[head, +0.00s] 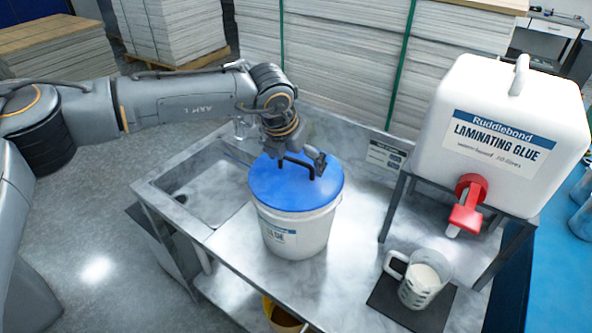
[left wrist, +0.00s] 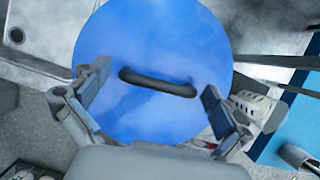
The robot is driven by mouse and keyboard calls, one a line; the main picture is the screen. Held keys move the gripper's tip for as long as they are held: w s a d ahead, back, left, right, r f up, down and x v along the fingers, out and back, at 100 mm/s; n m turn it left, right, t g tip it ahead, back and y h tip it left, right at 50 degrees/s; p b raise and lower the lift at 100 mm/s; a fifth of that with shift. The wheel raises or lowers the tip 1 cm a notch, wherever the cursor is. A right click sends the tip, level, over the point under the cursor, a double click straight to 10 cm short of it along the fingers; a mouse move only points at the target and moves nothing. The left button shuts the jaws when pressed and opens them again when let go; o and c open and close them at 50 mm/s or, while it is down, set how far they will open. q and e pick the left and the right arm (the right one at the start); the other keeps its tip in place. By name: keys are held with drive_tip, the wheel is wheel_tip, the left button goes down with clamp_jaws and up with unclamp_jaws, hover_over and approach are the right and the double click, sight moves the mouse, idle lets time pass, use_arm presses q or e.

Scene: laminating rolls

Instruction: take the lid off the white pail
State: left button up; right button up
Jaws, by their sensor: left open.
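The white pail (head: 296,234) stands upright on the marble-look counter, with a label on its front. Its blue lid (head: 323,191) sits on top and has a dark bar handle (head: 297,162). The lid (left wrist: 150,50) and the handle (left wrist: 158,83) also show in the left wrist view. My left gripper (head: 301,160) is over the lid, close to the handle. In the left wrist view its fingers (left wrist: 150,97) are spread on either side of the handle, apart from its ends. It is open and empty. My right gripper is not in view.
A glue tank (head: 515,125) with a red tap (head: 468,203) stands on a frame at right. A measuring jug (head: 422,280) of white liquid stands on a dark mat (head: 385,300). A sink (head: 200,182) lies left of the pail. Stacked sheets (head: 345,60) stand behind.

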use_arm(q)
drive_tip(key=shift+s, duration=0.1)
drive_tip(key=c, duration=1)
drive_tip(key=shift+r, duration=0.1)
